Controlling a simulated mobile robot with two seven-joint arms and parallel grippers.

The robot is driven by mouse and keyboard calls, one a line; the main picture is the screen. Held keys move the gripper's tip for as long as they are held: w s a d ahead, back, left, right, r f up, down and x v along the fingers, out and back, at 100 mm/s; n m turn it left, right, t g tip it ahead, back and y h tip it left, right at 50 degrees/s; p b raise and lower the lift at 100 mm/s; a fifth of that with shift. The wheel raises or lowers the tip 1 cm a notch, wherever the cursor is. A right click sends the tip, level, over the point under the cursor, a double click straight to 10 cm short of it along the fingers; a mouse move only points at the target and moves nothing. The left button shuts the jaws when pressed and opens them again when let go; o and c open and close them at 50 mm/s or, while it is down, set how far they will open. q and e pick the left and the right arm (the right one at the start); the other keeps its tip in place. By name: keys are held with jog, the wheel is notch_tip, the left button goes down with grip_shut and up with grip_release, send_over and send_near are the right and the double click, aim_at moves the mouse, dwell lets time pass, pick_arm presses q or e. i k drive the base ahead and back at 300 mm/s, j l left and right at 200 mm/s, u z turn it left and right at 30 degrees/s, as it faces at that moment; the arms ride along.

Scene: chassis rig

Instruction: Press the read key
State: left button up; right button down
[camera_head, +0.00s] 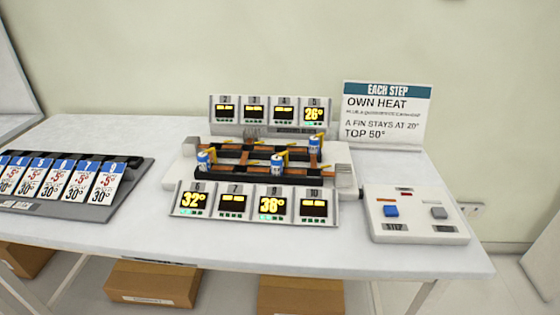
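A white control box (415,232) sits at the right end of the table. It has a raised blue key (391,211) on its left and a raised grey key (439,213) on its right. Small dark labels lie below the keys, and their words are too small to read, so I cannot tell which is the read key. A small dark red strip (405,193) is at the top of the box. Neither of my grippers is in view.
A chassis rig (345,175) holds several blue-and-white cylinders. A grey rack of cards (90,212) stands left. A sign (386,115) stands behind, reading "EACH STEP OWN HEAT". The table front (270,250) is clear.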

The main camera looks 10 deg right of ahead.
aim_at(439, 212)
jog(key=z, duration=1.35)
